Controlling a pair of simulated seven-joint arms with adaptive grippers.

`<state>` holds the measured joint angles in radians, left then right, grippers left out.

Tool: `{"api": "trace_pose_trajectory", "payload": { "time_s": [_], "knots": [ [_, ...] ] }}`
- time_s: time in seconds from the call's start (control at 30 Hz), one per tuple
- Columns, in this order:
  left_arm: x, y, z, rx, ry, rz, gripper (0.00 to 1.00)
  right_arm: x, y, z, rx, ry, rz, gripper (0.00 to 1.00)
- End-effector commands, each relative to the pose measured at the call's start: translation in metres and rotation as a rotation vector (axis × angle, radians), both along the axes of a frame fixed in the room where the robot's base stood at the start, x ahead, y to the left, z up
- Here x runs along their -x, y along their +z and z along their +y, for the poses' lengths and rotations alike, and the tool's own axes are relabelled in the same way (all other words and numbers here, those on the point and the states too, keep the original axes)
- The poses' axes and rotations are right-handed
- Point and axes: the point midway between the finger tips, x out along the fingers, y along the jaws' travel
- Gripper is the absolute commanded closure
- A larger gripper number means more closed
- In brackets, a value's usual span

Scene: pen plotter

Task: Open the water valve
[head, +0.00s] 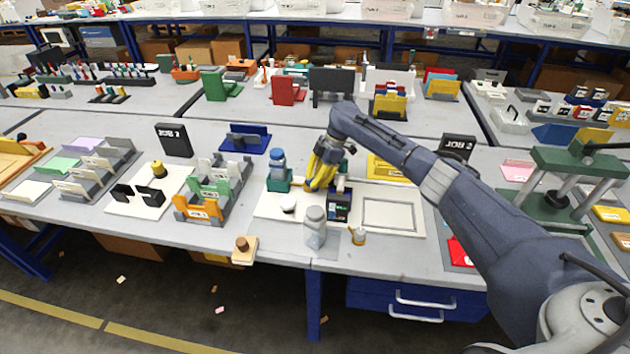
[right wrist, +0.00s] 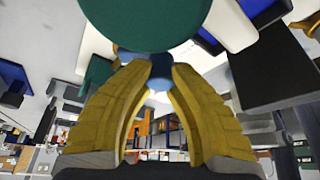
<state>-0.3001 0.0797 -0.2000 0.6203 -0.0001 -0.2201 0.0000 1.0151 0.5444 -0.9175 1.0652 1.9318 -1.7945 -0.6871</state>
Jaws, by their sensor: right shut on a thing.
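My right gripper (head: 312,186) points down at the middle of the near table, with its yellow fingers beside a teal stand (head: 278,184) that carries a blue-topped container (head: 278,160). In the right wrist view its fingertips (right wrist: 160,70) close on a small blue part (right wrist: 161,62), under a broad dark green rounded piece (right wrist: 150,18). In the head view the fingers hide this part, and I cannot tell for certain that it is the water valve. My left gripper is not in view.
A cream board (head: 405,222) lies under the gripper, with a dark blue block (head: 339,207) on it. A green press (head: 580,180) stands at the right.

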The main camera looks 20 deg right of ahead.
Motion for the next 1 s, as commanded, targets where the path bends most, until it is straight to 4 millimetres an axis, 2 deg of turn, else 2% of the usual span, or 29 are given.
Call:
{"api": "trace_pose_trajectory", "payload": {
  "time_s": [1.0],
  "knots": [
    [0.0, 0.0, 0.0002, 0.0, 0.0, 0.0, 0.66, -0.001, -0.0002, -0.004, 0.002, 0.059, -0.001, 1.0]
  ]
}}
